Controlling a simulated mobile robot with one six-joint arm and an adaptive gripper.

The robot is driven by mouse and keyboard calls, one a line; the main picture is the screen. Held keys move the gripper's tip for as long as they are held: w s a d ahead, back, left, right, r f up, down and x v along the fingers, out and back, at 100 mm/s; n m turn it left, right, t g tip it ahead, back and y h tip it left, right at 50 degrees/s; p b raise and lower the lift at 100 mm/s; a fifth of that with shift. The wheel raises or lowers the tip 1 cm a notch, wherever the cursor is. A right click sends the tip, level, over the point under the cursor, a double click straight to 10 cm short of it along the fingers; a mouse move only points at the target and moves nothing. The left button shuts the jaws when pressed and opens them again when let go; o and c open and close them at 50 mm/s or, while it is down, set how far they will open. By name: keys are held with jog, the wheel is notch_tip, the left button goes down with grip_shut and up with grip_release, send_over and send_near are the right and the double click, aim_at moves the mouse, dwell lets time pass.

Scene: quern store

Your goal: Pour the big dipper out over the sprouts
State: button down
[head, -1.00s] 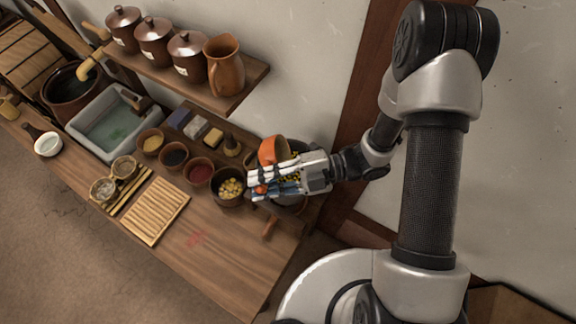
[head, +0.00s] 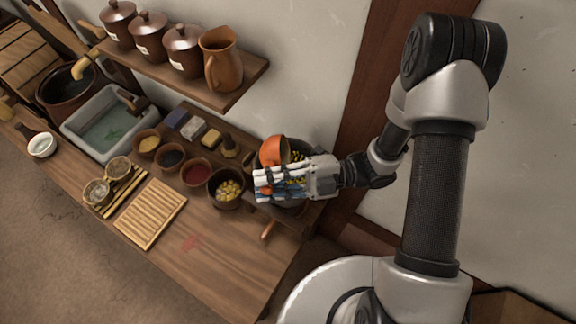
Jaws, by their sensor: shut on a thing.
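My gripper (head: 262,184) is at the right end of the wooden bench, with its fingers pointing left. It is shut on an orange dipper, whose cup (head: 272,151) shows just behind the fingers; an orange part also shows between them. The cup is above a dark pan (head: 262,217), which my gripper partly covers. Yellow pieces show in the pan beside the cup; I cannot tell whether these are the sprouts. I cannot see what the cup holds or how far it is tilted. A brown bowl of yellow pieces (head: 228,189) stands just left of the gripper.
Bowls of red (head: 196,174), dark and yellow stuff stand further left. A slatted wooden board (head: 150,214) lies in front. A basin (head: 105,134) is at the left. A shelf (head: 232,95) with lidded jars and a jug (head: 222,62) is above.

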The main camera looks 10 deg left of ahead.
jog(key=shift+d+r+y+b, duration=0.1)
jog(key=shift+d+y+b, duration=0.4)
jog(key=shift+b, duration=0.2)
jog(key=shift+w+d+r+g, duration=0.1)
jog(key=shift+d+g, duration=0.2)
dwell(1.6)
